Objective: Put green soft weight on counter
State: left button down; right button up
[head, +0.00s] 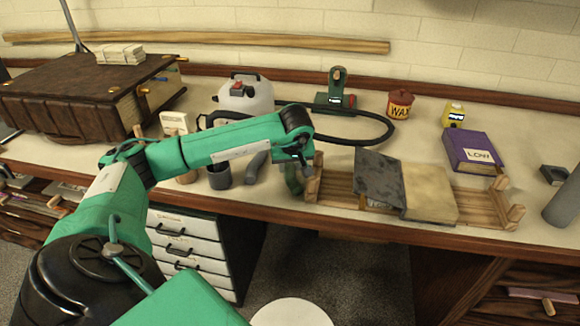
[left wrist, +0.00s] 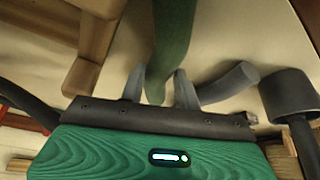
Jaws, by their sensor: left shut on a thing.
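The green soft weight (head: 293,180) is a dark green, snake-like roll at the front of the counter (head: 350,224), just left of the wooden rack. My left gripper (head: 299,163) reaches in from the left and is over it. In the left wrist view, the weight (left wrist: 172,40) runs up between the two grey fingers (left wrist: 158,84), which are shut on it. I cannot tell whether the weight's lower part touches the counter. My right gripper is not in view.
A dark cup (head: 219,176) and grey cylinder (head: 255,167) stand left of the weight. A black hose (head: 375,140) curves behind. Bare counter shows between.

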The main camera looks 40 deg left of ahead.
pick_arm(q)
jog(key=shift+f, duration=0.3)
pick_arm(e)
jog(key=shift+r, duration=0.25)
pick_arm(q)
jog(key=shift+f, duration=0.1)
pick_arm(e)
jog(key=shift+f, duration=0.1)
pick_arm(q)
jog(key=c, duration=1)
grip_release()
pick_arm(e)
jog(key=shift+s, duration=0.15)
